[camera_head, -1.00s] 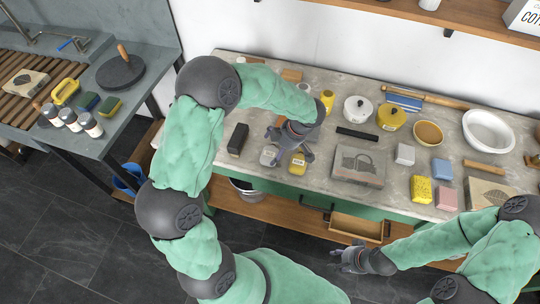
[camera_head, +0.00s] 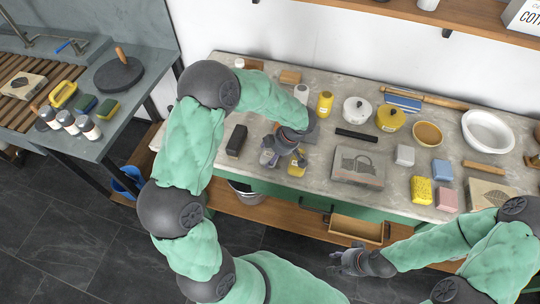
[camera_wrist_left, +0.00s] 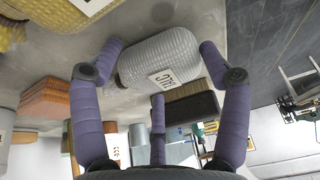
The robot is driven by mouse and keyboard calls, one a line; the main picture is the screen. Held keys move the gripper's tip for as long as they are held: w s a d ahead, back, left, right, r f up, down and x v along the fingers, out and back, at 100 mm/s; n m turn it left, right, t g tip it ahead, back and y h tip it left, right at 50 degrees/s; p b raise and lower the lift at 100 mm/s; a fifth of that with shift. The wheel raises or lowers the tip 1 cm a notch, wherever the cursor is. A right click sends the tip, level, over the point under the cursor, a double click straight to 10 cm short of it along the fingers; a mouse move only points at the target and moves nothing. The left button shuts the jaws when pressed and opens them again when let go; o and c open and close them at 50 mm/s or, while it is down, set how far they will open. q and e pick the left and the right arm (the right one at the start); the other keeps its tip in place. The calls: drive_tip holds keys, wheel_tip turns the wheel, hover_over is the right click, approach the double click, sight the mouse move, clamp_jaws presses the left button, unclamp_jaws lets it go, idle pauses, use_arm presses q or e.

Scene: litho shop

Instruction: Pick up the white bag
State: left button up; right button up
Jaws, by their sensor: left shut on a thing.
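The white bag (camera_wrist_left: 158,56) is a small, plump, ribbed pouch with a black-lettered label. In the left wrist view it lies between the purple fingers of my left gripper (camera_wrist_left: 160,75), which is shut on it. In the head view the bag (camera_head: 267,157) shows only in part at the front edge of the worktable, beside the fingers of my left gripper (camera_head: 283,150). My right gripper (camera_head: 350,262) hangs in front of the table, away from the bag, with nothing seen in it; its finger opening is too small to judge.
A yellow bag (camera_head: 297,166) stands close to the right of my left gripper. A dark block (camera_head: 237,140) stands to its left. A grey printing stone (camera_head: 358,167), a black bar (camera_head: 356,135) and several pots are further right.

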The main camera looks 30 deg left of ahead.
sight(268, 153)
use_arm(q)
drive_tip(key=shift+r, duration=0.55)
wheel_tip(268, 153, up, 2)
drive_tip(key=shift+r+p, duration=0.15)
drive_tip(key=shift+p, duration=0.2)
drive_tip(key=s+d+r+p, duration=0.2)
drive_tip(key=s+d+r, duration=0.7)
drive_tip(key=s, duration=0.1)
drive_tip(key=shift+s+d+r, duration=0.15)
drive_tip(key=shift+d+r, duration=0.1)
